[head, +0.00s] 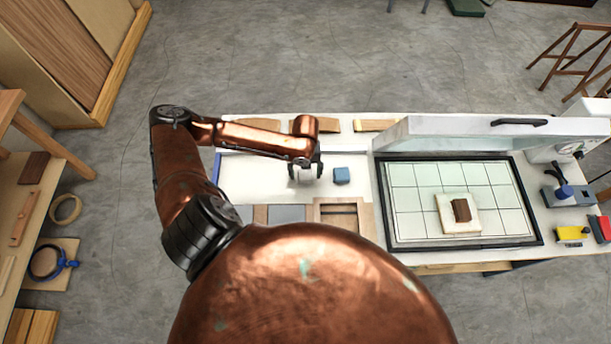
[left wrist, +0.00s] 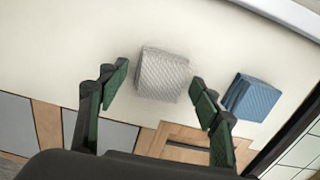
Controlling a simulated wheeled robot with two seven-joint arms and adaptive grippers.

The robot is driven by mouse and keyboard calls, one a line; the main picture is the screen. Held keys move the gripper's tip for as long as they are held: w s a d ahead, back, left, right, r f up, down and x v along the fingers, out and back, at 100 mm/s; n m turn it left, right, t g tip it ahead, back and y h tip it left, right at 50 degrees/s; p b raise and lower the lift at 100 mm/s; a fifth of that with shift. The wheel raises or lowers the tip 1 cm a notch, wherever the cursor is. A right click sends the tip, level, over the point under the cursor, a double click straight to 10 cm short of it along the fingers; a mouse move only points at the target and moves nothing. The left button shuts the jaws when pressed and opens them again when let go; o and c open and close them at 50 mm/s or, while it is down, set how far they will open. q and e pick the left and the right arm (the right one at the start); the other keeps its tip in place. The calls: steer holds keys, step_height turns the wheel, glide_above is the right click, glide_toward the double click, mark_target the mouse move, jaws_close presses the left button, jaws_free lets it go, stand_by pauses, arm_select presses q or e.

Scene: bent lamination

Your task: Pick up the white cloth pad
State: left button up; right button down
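The white cloth pad (left wrist: 163,74) is a light, quilted square lying on the white work surface in the left wrist view. In the head view it blends into the surface under my gripper and is hard to make out. My left gripper (head: 306,173) is open and points down over it. In the left wrist view the two green-padded fingers of my left gripper (left wrist: 159,87) stand apart, one toward each side of the pad, with gaps to it. I cannot tell the exact height above the surface. My right gripper is not in view.
A blue pad (head: 341,175) lies just right of my left gripper and also shows in the left wrist view (left wrist: 250,97). A wooden frame (head: 345,211) sits at the near edge. The gridded press bed (head: 412,200), with its lid (head: 470,132) raised, stands to the right.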

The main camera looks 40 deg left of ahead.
mark_target(306, 174)
arm_select(q)
steer(key=c, duration=0.8)
steer(key=shift+o, duration=0.2)
steer(key=shift+w+r, duration=0.1)
steer(key=shift+r, duration=0.45)
step_height(306, 174, up, 2)
steer(key=shift+r, duration=0.2)
steer(key=d+r, duration=0.9)
steer(key=d, duration=0.5)
steer(key=shift+s+r, duration=0.25)
steer(key=shift+s, duration=0.1)
